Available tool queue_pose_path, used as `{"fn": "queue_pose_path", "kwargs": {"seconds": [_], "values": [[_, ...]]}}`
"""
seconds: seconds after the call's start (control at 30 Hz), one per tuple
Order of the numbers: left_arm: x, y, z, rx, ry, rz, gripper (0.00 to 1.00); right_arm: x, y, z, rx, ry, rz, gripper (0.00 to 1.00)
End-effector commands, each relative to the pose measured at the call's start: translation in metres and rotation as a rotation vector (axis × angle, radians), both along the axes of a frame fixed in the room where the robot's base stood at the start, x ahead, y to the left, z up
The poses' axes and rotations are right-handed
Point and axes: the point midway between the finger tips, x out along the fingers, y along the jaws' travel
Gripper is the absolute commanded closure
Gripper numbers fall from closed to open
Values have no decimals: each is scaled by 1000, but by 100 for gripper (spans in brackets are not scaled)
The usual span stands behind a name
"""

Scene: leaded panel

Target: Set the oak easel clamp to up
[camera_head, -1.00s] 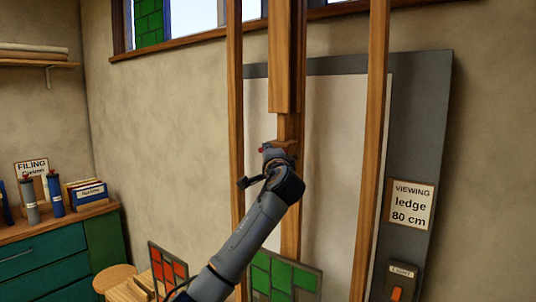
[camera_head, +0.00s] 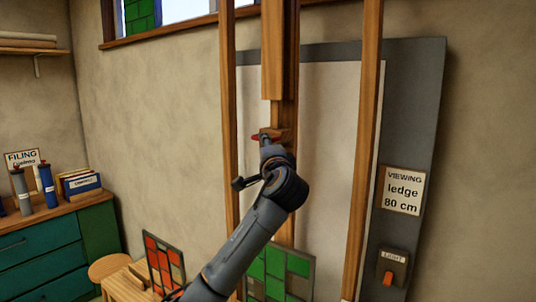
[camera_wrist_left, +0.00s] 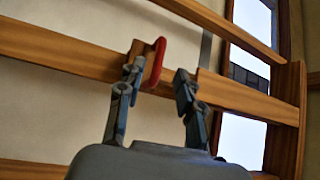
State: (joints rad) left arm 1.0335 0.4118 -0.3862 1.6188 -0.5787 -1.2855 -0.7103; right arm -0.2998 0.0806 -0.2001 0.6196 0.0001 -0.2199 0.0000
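The oak easel clamp is a small wooden block with a red lever (camera_head: 262,136) on the easel's middle post (camera_head: 285,110). In the head view the lever looks roughly sideways, its end toward the left; its exact angle is hard to tell. My left gripper (camera_head: 267,146) is just below and in front of it, hiding part of the clamp. In the left wrist view the two fingers of the gripper (camera_wrist_left: 158,75) are apart. The red lever (camera_wrist_left: 154,64) shows just beyond the left finger, toward the gap; contact cannot be told. My right gripper is not in view.
A green glass panel (camera_head: 275,268) stands low on the easel, behind my arm. A red panel (camera_head: 163,262) stands at its left. Easel side posts (camera_head: 366,150) flank the clamp. A VIEWING sign (camera_head: 402,190) and a light switch (camera_head: 392,268) are at the right.

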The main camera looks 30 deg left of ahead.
Motion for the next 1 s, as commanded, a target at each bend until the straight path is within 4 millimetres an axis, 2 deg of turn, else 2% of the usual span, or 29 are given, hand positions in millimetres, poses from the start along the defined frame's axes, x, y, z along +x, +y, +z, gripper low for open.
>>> {"fn": "queue_pose_path", "kwargs": {"seconds": [0.2,0.37,0.9,1.0], "values": [[-27,-25,-5,0,-1,-3,64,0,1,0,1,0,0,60],[-36,-31,-6,2,-1,-1,64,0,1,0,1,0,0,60],[-37,-32,-7,1,1,0,64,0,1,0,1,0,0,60],[-30,-33,-22,-8,20,-10,64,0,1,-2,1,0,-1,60]]}}
